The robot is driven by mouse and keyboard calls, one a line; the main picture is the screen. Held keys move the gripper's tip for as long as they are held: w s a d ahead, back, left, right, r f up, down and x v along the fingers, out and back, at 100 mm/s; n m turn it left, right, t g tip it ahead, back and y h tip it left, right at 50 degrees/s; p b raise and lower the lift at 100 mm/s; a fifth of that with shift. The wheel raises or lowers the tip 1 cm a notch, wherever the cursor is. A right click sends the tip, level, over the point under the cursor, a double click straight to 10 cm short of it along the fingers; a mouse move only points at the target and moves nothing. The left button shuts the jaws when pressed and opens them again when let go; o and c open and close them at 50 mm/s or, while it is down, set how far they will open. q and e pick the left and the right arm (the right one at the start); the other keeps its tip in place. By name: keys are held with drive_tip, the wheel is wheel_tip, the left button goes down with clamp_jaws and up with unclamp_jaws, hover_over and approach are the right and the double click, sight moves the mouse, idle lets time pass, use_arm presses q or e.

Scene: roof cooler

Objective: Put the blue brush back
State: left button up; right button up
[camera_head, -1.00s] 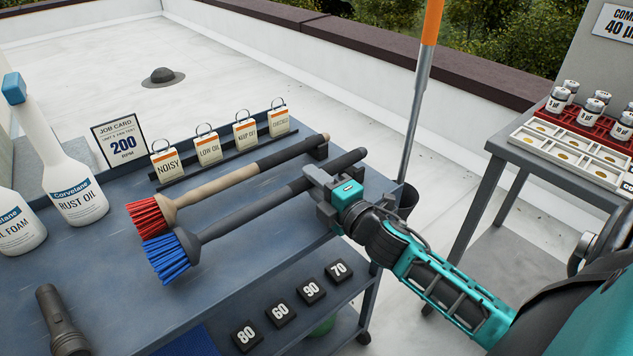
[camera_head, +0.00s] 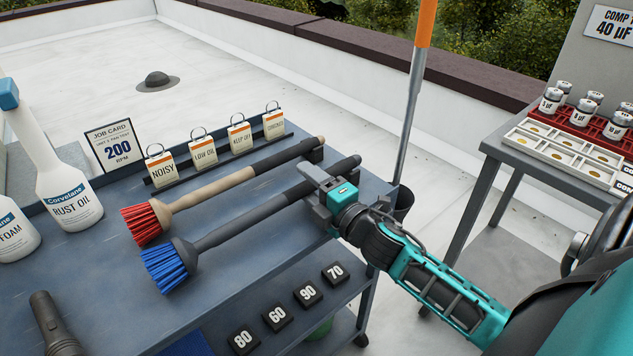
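The blue brush (camera_head: 240,222), with blue bristles and a dark grey handle, lies on the upper shelf of the grey cart (camera_head: 100,270), bristle end toward the lower left. A red brush (camera_head: 215,187) with a tan handle lies roughly parallel just behind it. My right gripper (camera_head: 312,193) is at the far part of the blue brush's handle. Its fingers look spread, one on each side of the handle; the gripper hides part of the handle, so contact is unclear. My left gripper is not in view.
Hanging tags (camera_head: 202,150) and a job card (camera_head: 109,147) stand behind the brushes. A rust oil bottle (camera_head: 65,190) and a torch (camera_head: 52,325) are at left. Numbered blocks (camera_head: 307,292) lie on the lower shelf. An orange-topped pole (camera_head: 412,105) stands beside the cart.

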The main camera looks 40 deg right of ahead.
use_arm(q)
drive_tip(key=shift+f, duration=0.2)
use_arm(e)
drive_tip(key=f, duration=0.3)
drive_tip(key=shift+s+a+f+g, duration=0.2)
drive_tip(key=shift+s+g, duration=0.1)
drive_tip(key=shift+g, duration=0.1)
drive_tip(key=shift+s, duration=0.25)
drive_tip(key=shift+s+f, duration=0.15)
drive_tip(key=shift+s, duration=0.2)
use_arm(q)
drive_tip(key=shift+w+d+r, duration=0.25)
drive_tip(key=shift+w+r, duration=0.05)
use_arm(e)
drive_tip(key=s+d+r, duration=0.1)
drive_tip(key=s+r, duration=0.2)
drive_tip(key=s, duration=0.8)
drive_tip(key=shift+r+t, duration=0.3)
drive_tip(key=shift+t, duration=0.1)
